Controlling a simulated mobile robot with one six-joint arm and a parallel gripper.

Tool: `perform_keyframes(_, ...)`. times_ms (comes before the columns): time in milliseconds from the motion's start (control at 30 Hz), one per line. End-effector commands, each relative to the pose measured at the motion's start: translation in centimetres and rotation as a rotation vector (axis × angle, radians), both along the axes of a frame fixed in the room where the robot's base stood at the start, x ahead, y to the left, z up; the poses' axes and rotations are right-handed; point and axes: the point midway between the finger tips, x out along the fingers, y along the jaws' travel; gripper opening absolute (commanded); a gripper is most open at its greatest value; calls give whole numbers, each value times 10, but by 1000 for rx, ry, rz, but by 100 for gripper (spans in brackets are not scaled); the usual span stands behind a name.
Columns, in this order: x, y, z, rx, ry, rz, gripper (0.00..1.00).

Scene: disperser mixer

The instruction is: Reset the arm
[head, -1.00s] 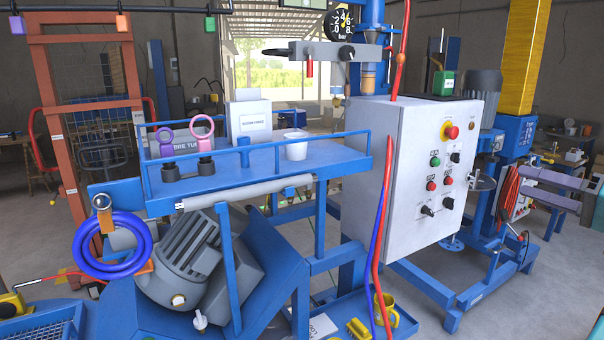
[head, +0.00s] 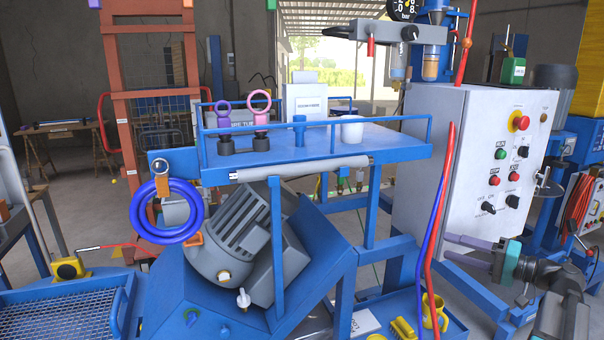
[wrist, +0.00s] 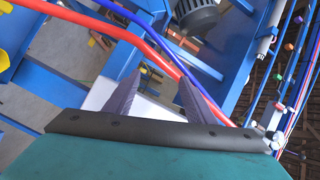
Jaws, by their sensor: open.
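My gripper (head: 456,251) is at the lower right of the head view, in front of the lower part of the white control cabinet (head: 455,150). Its two grey-purple fingers point left and stand apart, with nothing seen held. In the wrist view my gripper (wrist: 158,92) also shows two spread fingers. A red hose (wrist: 130,40) and a blue hose (wrist: 148,45) cross the wrist view at the fingers. Whether either hose touches a finger I cannot tell. In the head view the red hose (head: 437,225) and blue hose (head: 428,235) hang left of the fingertips.
A blue machine frame carries a railed shelf (head: 380,140) with a white cup (head: 351,130) and ring-topped pieces (head: 260,112). A coiled blue hose (head: 143,215) hangs at left. A yellow mug (head: 434,312) stands in a low blue tray (head: 455,328). Open floor lies at far left.

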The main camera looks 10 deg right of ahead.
Motion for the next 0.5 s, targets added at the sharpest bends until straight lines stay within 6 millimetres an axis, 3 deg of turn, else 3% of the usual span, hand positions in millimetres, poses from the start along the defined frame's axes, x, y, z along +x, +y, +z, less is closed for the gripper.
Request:
perform_keyframes(33,8,18,-25,10,26,25,50)
perform_keyframes(200,27,68,-91,22,117,96,50)
perform_keyframes(500,38,161,-208,15,291,219,50)
